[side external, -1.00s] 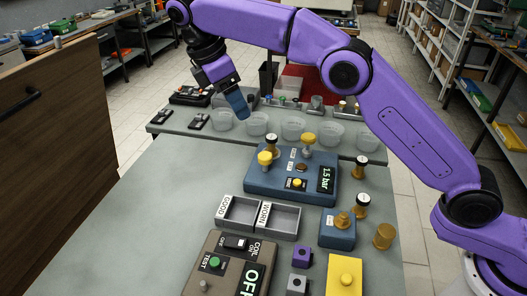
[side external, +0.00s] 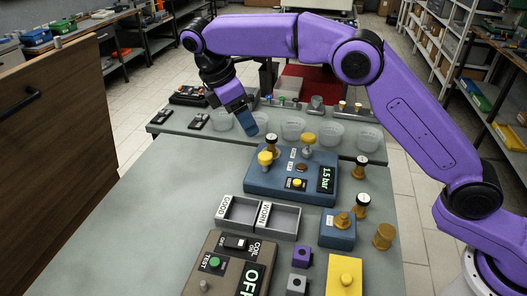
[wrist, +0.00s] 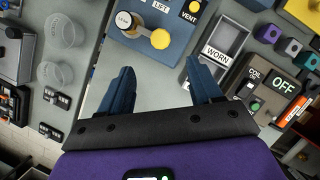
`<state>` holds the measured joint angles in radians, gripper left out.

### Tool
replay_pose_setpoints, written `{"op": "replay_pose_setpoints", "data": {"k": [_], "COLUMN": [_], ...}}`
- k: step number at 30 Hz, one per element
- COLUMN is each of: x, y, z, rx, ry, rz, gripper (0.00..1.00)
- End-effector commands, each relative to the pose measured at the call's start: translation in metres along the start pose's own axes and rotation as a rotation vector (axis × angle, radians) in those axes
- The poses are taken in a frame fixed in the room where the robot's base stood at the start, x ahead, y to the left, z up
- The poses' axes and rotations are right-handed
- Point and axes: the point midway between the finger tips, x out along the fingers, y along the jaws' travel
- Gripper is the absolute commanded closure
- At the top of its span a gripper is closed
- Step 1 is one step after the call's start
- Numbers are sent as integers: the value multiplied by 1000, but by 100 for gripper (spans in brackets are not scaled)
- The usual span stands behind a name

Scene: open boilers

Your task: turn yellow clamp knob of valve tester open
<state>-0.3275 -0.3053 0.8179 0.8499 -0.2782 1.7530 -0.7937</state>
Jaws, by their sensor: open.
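The valve tester (side external: 262,184) is a blue box with a 1.5 bar display on the bench. I cannot tell from labels which is the clamp knob. My gripper (side external: 250,130) is open and empty, pointing down above and behind the tester's left side. In the wrist view its blue fingers (wrist: 160,76) are spread apart, short of the knob and not touching it.
A GOOD/WORN tray (side external: 258,231) and a coil test box (side external: 215,264) lie nearer the camera. Clear bowls (side external: 293,128) stand behind. The bench left of the tester is free.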

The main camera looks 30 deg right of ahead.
Motion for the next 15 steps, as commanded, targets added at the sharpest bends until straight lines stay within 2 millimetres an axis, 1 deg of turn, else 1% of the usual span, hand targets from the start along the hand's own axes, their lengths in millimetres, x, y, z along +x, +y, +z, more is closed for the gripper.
{"op": "replay_pose_setpoints", "data": {"k": [8, 15], "x": [36, 78], "y": [-1, -1], "z": [1, 1], "rx": [0, 0], "ry": [-1, -3], "rz": [-3, -4], "gripper": [36, 36]}}
